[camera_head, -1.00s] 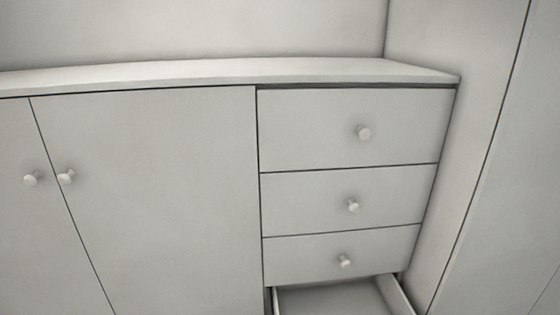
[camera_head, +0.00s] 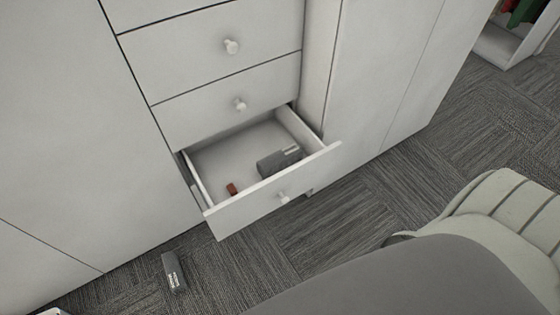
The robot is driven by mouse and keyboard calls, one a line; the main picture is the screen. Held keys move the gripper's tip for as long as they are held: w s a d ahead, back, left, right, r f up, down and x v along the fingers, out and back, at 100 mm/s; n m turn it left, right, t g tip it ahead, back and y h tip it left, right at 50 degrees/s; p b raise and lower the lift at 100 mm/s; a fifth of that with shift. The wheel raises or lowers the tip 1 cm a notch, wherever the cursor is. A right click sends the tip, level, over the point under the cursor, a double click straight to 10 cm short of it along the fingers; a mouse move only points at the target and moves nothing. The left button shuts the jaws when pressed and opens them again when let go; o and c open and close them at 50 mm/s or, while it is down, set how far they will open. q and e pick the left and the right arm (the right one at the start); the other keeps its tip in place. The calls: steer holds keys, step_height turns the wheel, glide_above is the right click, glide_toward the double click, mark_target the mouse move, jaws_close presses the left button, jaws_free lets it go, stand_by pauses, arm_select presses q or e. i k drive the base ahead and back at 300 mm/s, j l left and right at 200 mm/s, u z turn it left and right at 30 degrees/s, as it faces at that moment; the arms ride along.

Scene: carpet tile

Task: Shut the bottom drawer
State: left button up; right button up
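The bottom drawer (camera_head: 262,204) is pulled well out of the white cabinet, low near the floor. Its front has a round white knob (camera_head: 283,196). Inside the drawer lie a dark grey box-like object (camera_head: 279,161) and a small reddish-brown item (camera_head: 232,189). The drawers above it, such as the one with the upper knob (camera_head: 232,46), are shut.
A dark object with white lettering (camera_head: 174,272) lies on the grey carpet (camera_head: 230,270) left of the drawer. Tall white panels (camera_head: 370,70) stand to the right. A pale ribbed rounded thing (camera_head: 505,205) and a grey surface fill the lower right. An open compartment with clothes is at top right.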

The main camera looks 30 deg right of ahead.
mark_target(254, 158)
steer(key=z, duration=0.85)
